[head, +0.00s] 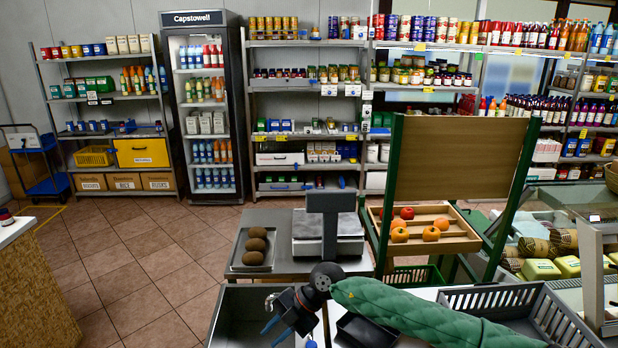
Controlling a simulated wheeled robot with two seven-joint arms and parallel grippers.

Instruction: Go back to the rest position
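My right arm comes in from the lower right in a green quilted sleeve. My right gripper (277,331) is above the grey basin at the bottom centre, pointing down and to the left. Its two blue fingertips stand apart, and I see nothing held between them. My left gripper and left arm are not in view.
A grey tray (235,267) with three brown round fruits stands beside a weighing scale (309,245). A wooden fruit tray (463,243) is behind my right arm. A grey crate (560,312) is at lower right. The tiled floor (130,255) at left is open.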

